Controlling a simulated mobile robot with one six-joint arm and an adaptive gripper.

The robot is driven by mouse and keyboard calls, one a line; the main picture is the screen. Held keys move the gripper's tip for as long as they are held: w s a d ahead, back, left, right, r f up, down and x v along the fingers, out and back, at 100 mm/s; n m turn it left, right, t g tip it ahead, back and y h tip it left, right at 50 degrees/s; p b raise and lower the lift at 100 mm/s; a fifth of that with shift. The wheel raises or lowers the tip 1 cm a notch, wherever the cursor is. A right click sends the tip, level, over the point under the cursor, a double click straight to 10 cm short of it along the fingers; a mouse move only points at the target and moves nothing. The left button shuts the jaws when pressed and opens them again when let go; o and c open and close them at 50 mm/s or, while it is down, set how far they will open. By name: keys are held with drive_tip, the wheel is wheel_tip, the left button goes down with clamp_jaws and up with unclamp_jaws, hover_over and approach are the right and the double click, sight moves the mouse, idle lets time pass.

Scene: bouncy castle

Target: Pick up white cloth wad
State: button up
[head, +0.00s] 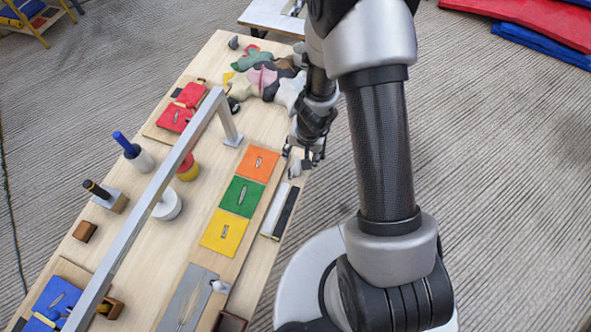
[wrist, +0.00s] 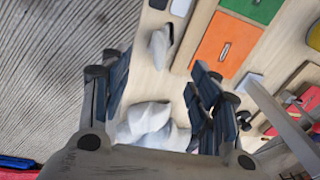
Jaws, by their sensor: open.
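A crumpled white cloth wad (wrist: 150,118) shows between the two fingers of my gripper (wrist: 158,75) in the wrist view, apart from both as far as I can see. In the head view, a white cloth piece (head: 290,90) lies at the right edge of a soft pile, partly behind my arm. A smaller grey-white piece (wrist: 160,46) lies on the wood beside the orange panel (wrist: 225,45), beyond the fingertips. My gripper (head: 304,158) is open and points down over the table's right edge in the head view. Contact with the table cannot be told.
The wooden table (head: 205,220) holds green (head: 241,196) and yellow (head: 224,231) panels. A metal bar (head: 165,190) spans it lengthwise. Other cloth pieces (head: 258,78) lie piled at the far end. A dark-and-white strip (head: 280,212) lies near the right edge.

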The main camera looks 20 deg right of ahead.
sight(297, 167)
drive_tip(key=f+b, duration=0.2)
drive_tip(key=f, duration=0.1)
drive_tip(key=w+f+b, duration=0.1)
drive_tip(key=f+b, duration=0.1)
drive_tip(key=f, duration=0.2)
drive_tip(key=w+f+b, duration=0.1)
drive_tip(key=f+b, duration=0.1)
drive_tip(key=f, duration=0.2)
drive_tip(key=shift+a+f+b, duration=0.2)
drive_tip(key=shift+a+b, duration=0.1)
drive_tip(key=shift+b, duration=0.05)
drive_tip(key=shift+r, duration=0.1)
drive_tip(key=shift+c, duration=0.2)
drive_tip(key=c, duration=0.9)
